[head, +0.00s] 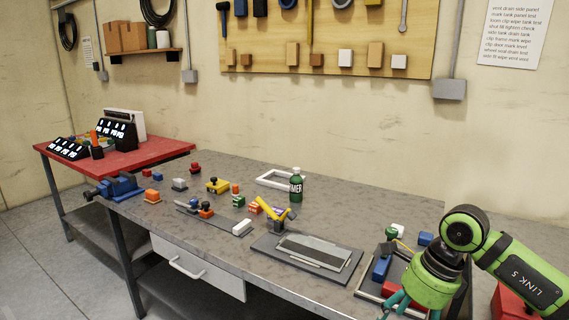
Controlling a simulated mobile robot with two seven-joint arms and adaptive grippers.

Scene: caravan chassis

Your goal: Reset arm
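My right arm (517,272), green and black with "LINK 5" on it, comes in from the right edge. Its wrist bends down over the right end of the grey workbench (335,222). The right gripper's teal fingers (405,303) point down at the bottom edge and are partly cut off. Whether they are open or shut, or hold anything, cannot be told. They are near a dark tray (368,290) with a blue block (381,268) in it. My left gripper is not in view.
A red table (160,150) stands behind left.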

